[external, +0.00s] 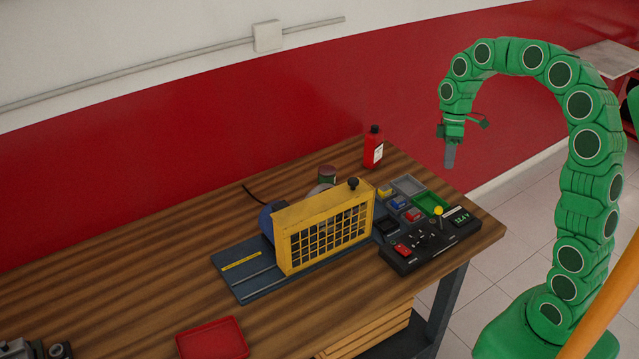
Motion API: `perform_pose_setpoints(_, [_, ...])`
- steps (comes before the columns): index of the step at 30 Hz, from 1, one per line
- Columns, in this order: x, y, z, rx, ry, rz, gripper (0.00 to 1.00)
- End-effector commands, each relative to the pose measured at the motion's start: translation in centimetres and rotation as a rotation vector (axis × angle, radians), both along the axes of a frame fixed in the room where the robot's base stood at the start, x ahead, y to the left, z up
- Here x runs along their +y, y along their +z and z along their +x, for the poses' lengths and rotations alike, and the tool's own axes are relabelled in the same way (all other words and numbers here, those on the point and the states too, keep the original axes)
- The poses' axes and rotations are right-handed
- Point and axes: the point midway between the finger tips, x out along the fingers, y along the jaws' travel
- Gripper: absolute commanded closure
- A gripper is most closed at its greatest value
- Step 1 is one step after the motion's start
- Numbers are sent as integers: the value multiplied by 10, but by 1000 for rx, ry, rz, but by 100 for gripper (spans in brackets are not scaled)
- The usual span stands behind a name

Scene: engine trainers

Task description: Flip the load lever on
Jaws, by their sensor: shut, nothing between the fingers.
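A black control panel (424,247) lies on the near right end of the wooden bench. It carries a red switch (402,250), small dark controls, a display (459,217) with green digits, and a yellow knob (438,211). Which of these is the load lever I cannot tell for sure; the yellow knob may be its tip. My gripper (449,158) hangs from the green arm, pointing down, shut and empty. It is in the air, above and apart from the panel and the bench's right end.
A yellow mesh guard (328,229) on a blue base (262,279) stands left of the panel. A red bottle (374,149), a grey tray (408,185) and a green tray (430,203) stand behind it. A red tray (212,339) lies at the front. The space around my gripper is free.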

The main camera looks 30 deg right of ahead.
Motion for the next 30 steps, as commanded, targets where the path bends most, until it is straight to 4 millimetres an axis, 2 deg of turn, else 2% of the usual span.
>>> perform_pose_setpoints(6, [-14,-16,28,-5,48,34,100])
perform_pose_setpoints(12, [-22,-25,41,-9,75,49,100])
perform_pose_setpoints(30, [-23,-31,43,-9,83,54,100])
